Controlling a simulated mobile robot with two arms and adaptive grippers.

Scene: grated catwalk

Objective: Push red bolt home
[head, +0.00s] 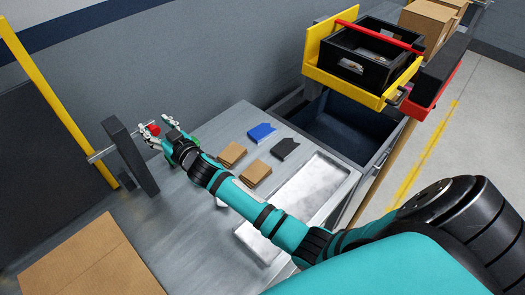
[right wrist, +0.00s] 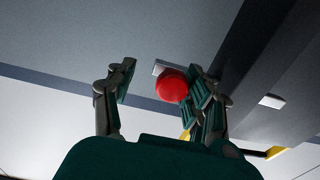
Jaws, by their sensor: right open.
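The red bolt knob (head: 153,129) is a round ball on a thin grey rod (head: 101,155) that passes through an upright dark plate (head: 130,155). My right gripper (head: 160,131) is open at the knob, with its arm reaching in from the lower right. In the right wrist view the red ball (right wrist: 172,86) lies between the spread fingers (right wrist: 160,88), close to the right finger and well apart from the left one. I cannot tell whether the right finger touches it. Part of the rod is hidden behind the plate. My left gripper is not in view.
The grey bench holds cardboard-coloured pieces (head: 231,154), a blue piece (head: 262,132), a dark piece (head: 285,148) and a shallow metal tray (head: 328,180). A yellow post (head: 60,105) stands left of the plate. A yellow-and-black bin (head: 350,72) is at upper right.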

